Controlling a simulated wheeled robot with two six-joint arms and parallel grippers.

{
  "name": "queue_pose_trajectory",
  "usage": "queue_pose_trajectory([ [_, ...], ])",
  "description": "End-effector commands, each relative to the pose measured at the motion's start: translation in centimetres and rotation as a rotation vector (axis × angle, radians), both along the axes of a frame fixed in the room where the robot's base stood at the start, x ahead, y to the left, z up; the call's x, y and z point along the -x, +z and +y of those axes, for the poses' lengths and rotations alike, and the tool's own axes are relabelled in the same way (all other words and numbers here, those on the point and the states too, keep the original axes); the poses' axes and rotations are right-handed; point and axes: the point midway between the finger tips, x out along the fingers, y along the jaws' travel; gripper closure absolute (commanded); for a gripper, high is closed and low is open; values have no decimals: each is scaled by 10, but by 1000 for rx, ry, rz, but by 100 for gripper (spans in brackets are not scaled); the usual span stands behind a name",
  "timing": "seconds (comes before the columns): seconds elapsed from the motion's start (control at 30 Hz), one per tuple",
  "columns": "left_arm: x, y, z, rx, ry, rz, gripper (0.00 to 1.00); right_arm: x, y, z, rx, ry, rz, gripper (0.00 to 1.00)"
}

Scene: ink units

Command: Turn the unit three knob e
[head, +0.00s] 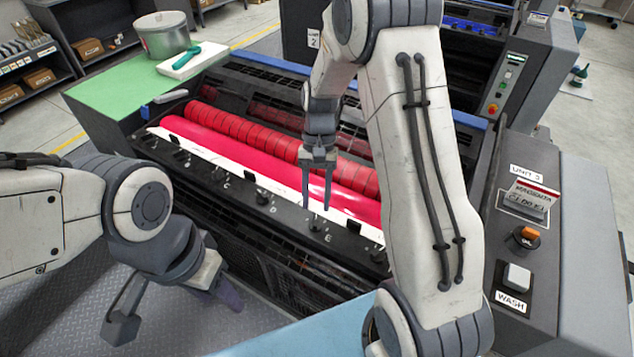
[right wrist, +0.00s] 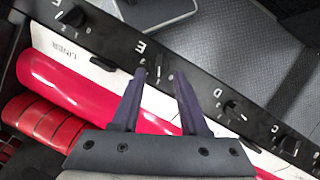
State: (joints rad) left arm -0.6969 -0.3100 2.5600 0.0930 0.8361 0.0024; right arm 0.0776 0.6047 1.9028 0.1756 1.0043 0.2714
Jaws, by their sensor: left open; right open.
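The unit three knob E (head: 317,222) is a small dark knob on the black rail (head: 285,211) in front of the red rollers, with a white letter E beside it. In the right wrist view knob E (right wrist: 164,75) appears between the two fingertips, partly hidden. My right gripper (head: 317,204) is open and points down at it; in the right wrist view my right gripper (right wrist: 161,74) is also open. I cannot tell whether the fingertips touch the knob. My left gripper (head: 175,308) is open and empty at the lower left, away from the rail.
Knob D (right wrist: 231,107), knob C (right wrist: 290,145) and knob F (right wrist: 75,17) sit along the same rail. The unit 3 console (head: 526,172) is at the right. A green-topped cabinet (head: 105,97) with a pot (head: 163,38) stands at the left.

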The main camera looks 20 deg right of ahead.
Motion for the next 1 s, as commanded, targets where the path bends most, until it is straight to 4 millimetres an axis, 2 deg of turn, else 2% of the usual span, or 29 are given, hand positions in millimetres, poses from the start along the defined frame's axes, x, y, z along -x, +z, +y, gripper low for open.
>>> queue_pose_trajectory([
  [0.2, 0, -10, 0, 0, -1, 0, 50, -15, 37, -8, 2, -1, -5, 56],
  [0.4, 0, -13, 0, 0, -1, 0, 50, -21, 56, -11, 1, -1, -2, 56],
  [0.9, 0, -12, 0, 0, -1, 0, 50, -21, 59, -11, 0, -1, 0, 56],
  [1.0, 0, -13, 0, 0, -1, 0, 50, -18, 61, -4, 1, 24, -10, 56],
])
